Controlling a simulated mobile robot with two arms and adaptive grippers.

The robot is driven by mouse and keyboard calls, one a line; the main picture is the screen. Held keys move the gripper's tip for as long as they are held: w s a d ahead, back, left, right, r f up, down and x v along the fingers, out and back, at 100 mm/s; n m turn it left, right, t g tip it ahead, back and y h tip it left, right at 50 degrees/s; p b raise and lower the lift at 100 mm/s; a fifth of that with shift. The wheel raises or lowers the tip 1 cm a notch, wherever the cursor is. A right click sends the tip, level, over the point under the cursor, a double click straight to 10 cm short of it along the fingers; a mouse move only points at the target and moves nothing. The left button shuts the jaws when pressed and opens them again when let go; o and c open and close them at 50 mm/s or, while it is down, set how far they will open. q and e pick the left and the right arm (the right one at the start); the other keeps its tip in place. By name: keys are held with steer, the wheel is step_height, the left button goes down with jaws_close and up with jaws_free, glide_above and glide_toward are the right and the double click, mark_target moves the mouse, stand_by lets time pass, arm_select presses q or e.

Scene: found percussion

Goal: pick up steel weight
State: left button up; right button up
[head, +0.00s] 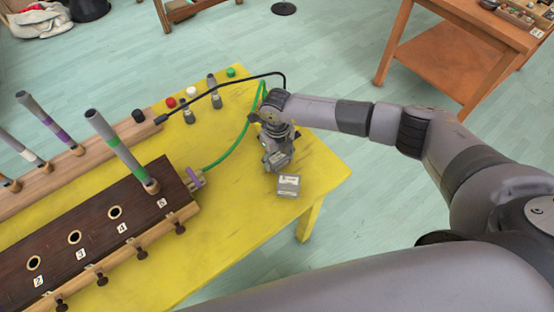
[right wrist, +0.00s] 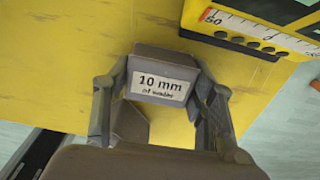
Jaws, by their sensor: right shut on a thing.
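The steel weight (head: 289,186) is a small grey block near the right end of the yellow table in the head view. In the right wrist view the weight (right wrist: 163,82) carries a pale label reading "10 mm of water". My right gripper (head: 279,165) points down at it. In the wrist view the gripper's fingers (right wrist: 162,95) are on both sides of the block, closed on it. I cannot tell whether the block touches the table. My left gripper is not in view.
A dark wooden board (head: 90,240) with numbered holes lies on the yellow table (head: 240,220), left of the weight. A green tube (head: 228,155) runs near my right gripper. A yellow device with a scale (right wrist: 260,30) shows in the wrist view.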

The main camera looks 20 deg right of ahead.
steer(key=c, duration=0.4)
steer(key=shift+r, duration=0.1)
